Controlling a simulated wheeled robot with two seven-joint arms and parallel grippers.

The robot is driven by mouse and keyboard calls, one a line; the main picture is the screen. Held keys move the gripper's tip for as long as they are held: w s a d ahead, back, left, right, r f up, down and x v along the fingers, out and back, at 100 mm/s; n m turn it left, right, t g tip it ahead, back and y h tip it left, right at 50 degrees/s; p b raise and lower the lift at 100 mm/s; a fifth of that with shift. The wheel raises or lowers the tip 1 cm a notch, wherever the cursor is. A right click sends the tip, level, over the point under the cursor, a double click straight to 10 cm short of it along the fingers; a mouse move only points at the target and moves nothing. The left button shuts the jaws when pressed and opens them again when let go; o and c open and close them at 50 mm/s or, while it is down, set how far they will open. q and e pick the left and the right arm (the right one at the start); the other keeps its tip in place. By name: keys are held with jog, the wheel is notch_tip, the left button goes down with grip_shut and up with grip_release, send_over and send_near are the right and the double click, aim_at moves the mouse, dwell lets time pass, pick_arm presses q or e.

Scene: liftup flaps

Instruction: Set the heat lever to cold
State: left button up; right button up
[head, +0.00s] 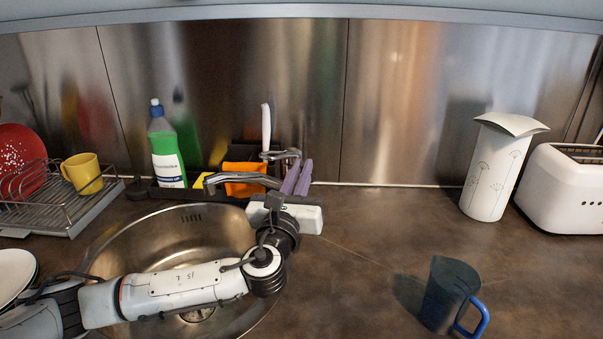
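The metal faucet (240,179) stands behind the sink, its spout reaching left over the basin. Its lever, the heat lever (282,154), shows as a short metal handle on top. My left arm comes in from the lower left across the sink. My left gripper (275,200) is at the faucet's base, in front of and below the lever. Its fingers are small and partly hidden by the hand, so I cannot tell whether they are open or touch the faucet. The lower faucet body is hidden behind the hand. My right gripper is not in view.
The round sink (150,237) lies under my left arm. A green-and-white soap bottle (167,150), an orange cloth (245,180) and purple-handled items (298,178) stand close behind the faucet. A dish rack (60,200) is left. A blue jug (447,295) stands right; counter between is clear.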

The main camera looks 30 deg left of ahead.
pick_arm(q)
jog(key=shift+o, duration=0.6)
jog(key=v, duration=1)
jog(key=shift+s+b, duration=0.15)
jog(key=shift+b, duration=0.2)
